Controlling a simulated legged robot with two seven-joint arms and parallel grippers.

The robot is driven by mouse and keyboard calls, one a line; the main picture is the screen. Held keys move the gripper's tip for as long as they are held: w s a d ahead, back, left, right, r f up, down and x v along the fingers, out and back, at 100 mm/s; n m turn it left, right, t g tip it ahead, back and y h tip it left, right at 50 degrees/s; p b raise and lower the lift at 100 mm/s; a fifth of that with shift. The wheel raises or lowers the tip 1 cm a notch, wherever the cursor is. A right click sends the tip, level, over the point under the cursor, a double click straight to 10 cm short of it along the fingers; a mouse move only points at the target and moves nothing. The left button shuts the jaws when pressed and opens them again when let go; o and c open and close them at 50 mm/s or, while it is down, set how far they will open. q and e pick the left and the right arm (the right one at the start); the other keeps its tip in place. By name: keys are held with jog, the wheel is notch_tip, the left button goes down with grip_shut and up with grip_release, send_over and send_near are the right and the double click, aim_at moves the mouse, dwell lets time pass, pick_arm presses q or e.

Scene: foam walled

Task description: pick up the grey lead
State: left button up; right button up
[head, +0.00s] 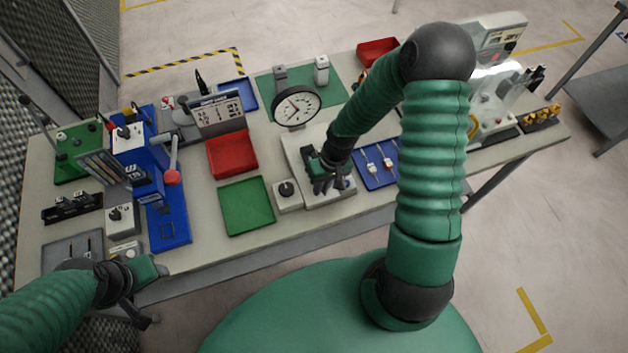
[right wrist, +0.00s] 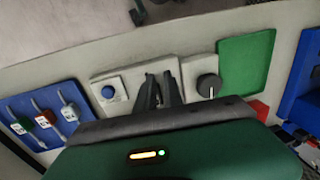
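A blue tray (head: 367,182) lies on the bench just right of my right gripper in the head view. It holds short leads, with a pale one (head: 370,168) and a red-bodied one (head: 387,163) showing. In the right wrist view the blue tray (right wrist: 52,140) is at the left, with a red lead (right wrist: 44,118) between two pale grey-white leads (right wrist: 20,127) (right wrist: 69,112). I cannot tell which is the grey one. My right gripper (right wrist: 160,80) is slightly open and empty, above the pale panel beside the tray. My left gripper (head: 145,300) is at the bench's front left; its fingers are unclear.
A dial gauge (head: 296,106) stands behind my right gripper. A knob box (head: 287,194), a green tray (head: 247,205) and a red tray (head: 232,154) lie to its left. A blue device with a red-knobbed lever (head: 172,177) stands farther left. The floor in front is clear.

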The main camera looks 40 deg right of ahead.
aim_at(329, 192)
notch_tip(329, 192, down, 3)
jog(key=shift+r, duration=0.1)
jog(key=d, duration=0.1)
jog(key=d+f, duration=0.1)
jog(key=d, duration=0.1)
jog(key=shift+w+d, duration=0.1)
jog(key=shift+d, duration=0.05)
grip_shut()
jog(key=shift+w+a+r, duration=0.15)
jog(key=shift+a, duration=0.75)
jog(key=shift+d, duration=0.45)
pick_arm(q)
jog(key=shift+w+d+r, duration=0.1)
jog(key=shift+d+r, duration=0.25)
jog(key=shift+d, duration=0.35)
pick_arm(e)
jog(key=shift+a, duration=0.25)
pick_arm(q)
jog(key=shift+d, duration=0.1)
pick_arm(e)
jog(key=shift+s+d, duration=0.1)
jog(key=shift+s, duration=0.1)
grip_release()
